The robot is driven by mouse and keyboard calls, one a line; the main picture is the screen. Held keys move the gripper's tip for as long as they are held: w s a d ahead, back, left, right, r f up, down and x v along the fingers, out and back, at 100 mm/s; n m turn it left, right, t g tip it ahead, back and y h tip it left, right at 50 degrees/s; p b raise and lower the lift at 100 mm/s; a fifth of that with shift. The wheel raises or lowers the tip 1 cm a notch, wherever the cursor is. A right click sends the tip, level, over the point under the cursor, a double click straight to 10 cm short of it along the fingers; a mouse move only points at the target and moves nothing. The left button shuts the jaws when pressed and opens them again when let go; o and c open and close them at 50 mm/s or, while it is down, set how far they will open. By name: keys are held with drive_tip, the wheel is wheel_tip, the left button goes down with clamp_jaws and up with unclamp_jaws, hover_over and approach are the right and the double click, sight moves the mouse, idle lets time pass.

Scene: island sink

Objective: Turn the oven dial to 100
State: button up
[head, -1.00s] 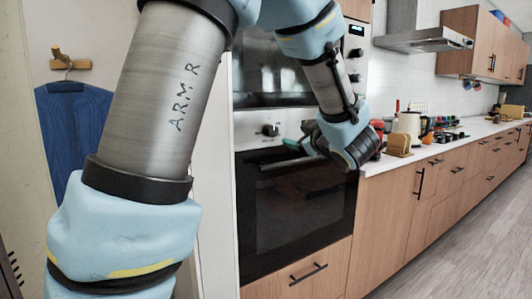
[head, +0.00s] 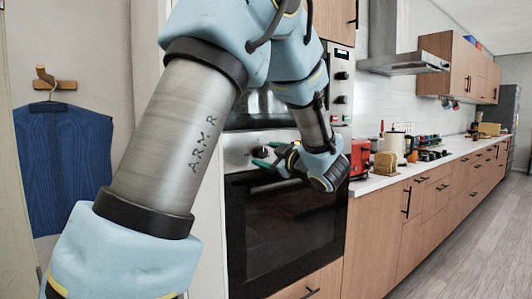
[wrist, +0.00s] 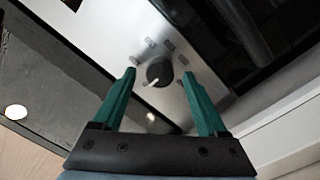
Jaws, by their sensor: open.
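The oven dial (wrist: 159,72) is a round dark knob with a pale pointer line, set in the oven's steel panel with small marks around it. In the wrist view it lies between and just beyond the tips of my gripper (wrist: 160,82). The green fingers stand apart, one on each side of the dial, with nothing held. Whether they touch the panel is unclear. In the head view the dial (head: 260,151) shows beside my gripper (head: 268,158), at the upper part of the oven (head: 283,225). The numbers on the panel are too small to read.
A second appliance with knobs (head: 342,76) sits above the oven. A counter (head: 378,182) to the right holds a red toaster (head: 359,158) and several other items. A blue garment (head: 62,165) hangs at the left. The floor (head: 462,245) at the right is clear.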

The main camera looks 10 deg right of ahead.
drive_tip(key=shift+w+a, duration=0.15)
drive_tip(key=shift+w, duration=0.25)
drive_tip(key=shift+c, duration=0.2)
clamp_jaws()
